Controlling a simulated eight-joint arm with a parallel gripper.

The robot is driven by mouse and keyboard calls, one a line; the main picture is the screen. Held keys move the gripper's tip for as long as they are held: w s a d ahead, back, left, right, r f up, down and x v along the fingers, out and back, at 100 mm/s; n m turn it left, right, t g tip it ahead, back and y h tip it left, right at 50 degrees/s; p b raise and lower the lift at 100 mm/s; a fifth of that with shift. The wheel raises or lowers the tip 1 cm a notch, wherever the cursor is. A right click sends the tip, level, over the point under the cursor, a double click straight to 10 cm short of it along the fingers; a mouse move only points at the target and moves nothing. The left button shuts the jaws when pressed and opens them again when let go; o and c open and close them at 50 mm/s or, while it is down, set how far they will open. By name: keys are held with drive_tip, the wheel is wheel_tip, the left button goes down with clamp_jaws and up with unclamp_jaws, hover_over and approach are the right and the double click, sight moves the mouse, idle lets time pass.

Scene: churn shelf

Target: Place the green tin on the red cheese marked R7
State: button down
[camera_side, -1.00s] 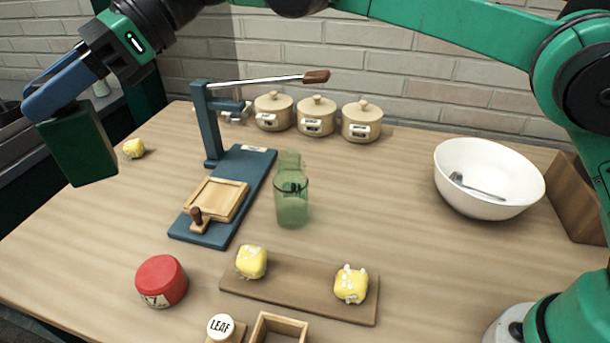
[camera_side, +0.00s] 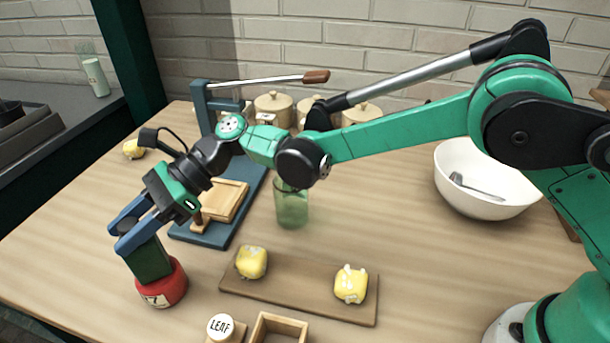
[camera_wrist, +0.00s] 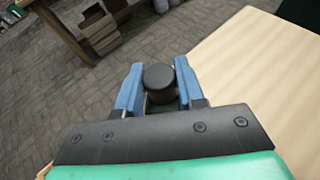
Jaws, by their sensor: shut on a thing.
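The green tin (camera_side: 149,262) is a dark green block-like container, held tilted in my gripper (camera_side: 138,240), whose blue fingers are shut on its upper part. The tin's lower end is at the red cheese (camera_side: 172,284) and overlaps its top in the side view; whether they touch I cannot tell. The cheese stands at the table's front left with a white label, of which a 7 shows. In the wrist view, my gripper (camera_wrist: 160,92) has a dark round cap (camera_wrist: 159,77) between its blue fingers. The cheese does not show there.
A board (camera_side: 300,290) with two yellow butter lumps lies right of the cheese. A LEAF stamp (camera_side: 221,327) and a small wooden box (camera_side: 279,328) are at the front. A blue press (camera_side: 205,232), a green glass (camera_side: 292,208) and a white bowl (camera_side: 480,205) stand farther back.

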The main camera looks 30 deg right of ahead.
drive_tip(key=c, duration=0.5)
unclamp_jaws()
drive_tip(key=shift+f, duration=0.15)
drive_tip(key=shift+c, duration=0.2)
drive_tip(key=shift+d+r, duration=0.2)
drive_tip(key=shift+r, duration=0.05)
drive_tip(key=d+r+n+t+h, duration=0.2)
drive_tip(key=d+r, duration=0.1)
drive_tip(key=d, duration=0.6)
drive_tip(key=d+r+n+t+h, duration=0.2)
drive_tip(key=d+r, duration=0.1)
drive_tip(key=d, duration=0.6)
drive_tip(key=s+d+f+n+t+h, duration=0.2)
drive_tip(key=s+d+n+h, duration=0.2)
drive_tip(key=d, duration=0.5)
drive_tip(key=s+d+f+n+t+h, duration=0.2)
drive_tip(key=s+d+n+h, duration=0.3)
drive_tip(key=d+n, duration=0.3)
drive_tip(key=shift+s+d+t, duration=0.5)
drive_tip(key=shift+d+t, duration=0.05)
drive_tip(key=shift+t, duration=0.15)
